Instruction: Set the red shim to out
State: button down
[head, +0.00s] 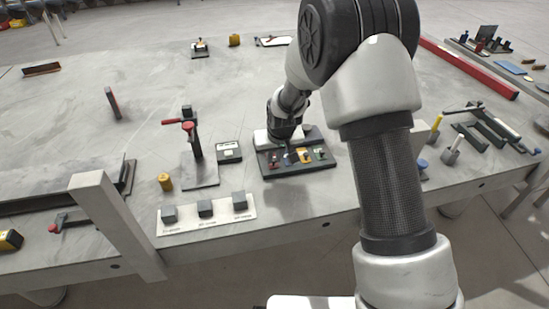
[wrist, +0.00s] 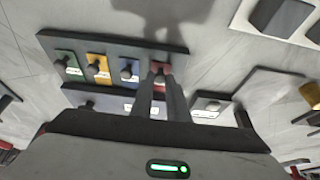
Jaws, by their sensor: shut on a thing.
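The dark shim board (head: 300,172) lies on the grey table and also shows in the wrist view (wrist: 110,42). Its colored shims stand side by side, each with a dark knob. In the wrist view the red shim (wrist: 157,66) is at the right end of the row, partly hidden by my fingers. My gripper (wrist: 161,84) is shut on the red shim at its knob. In the head view the red shim (head: 274,160) is small at the left end, below my gripper, whose fingertips are hard to make out there.
Blue (wrist: 126,66), yellow (wrist: 97,67) and green (wrist: 67,65) shims stand close beside the red one. A small labelled block (head: 229,151) and a red-handled clamp (head: 192,140) are left of the board. A white strip with dark blocks (head: 222,218) lies nearer the table edge.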

jog(key=shift+s+f, duration=0.1)
jog(key=shift+s, duration=0.15)
jog(key=c, duration=1.7)
grip_release()
jog(key=shift+r, duration=0.2)
jog(key=p+v, duration=0.1)
jog(key=v, duration=1.6)
jog(key=shift+d+p, duration=0.15)
jog(key=shift+p, duration=0.15)
jog(key=shift+w, duration=0.1)
jog(key=s+d+r+m+p, duration=0.1)
jog(key=s+d+r+p, duration=0.3)
jog(key=r, duration=0.4)
jog(key=s+d+r+p, duration=0.2)
jog(key=s+d+r, duration=0.25)
jog(key=r, duration=0.25)
jog(key=s+d+r+p, duration=0.1)
jog(key=s+d+r, duration=0.1)
jog(key=s, duration=0.3)
jog(key=s+d+r+m+p, duration=0.1)
jog(key=s+d+r+p, duration=0.1)
jog(key=s+r, duration=0.2)
jog(key=s+d+r+m+t+h+p, duration=0.1)
jog(key=s+d+r+p, duration=0.1)
jog(key=s, duration=0.6)
jog(key=shift+d+r, duration=0.3)
jog(key=shift+r, duration=0.35)
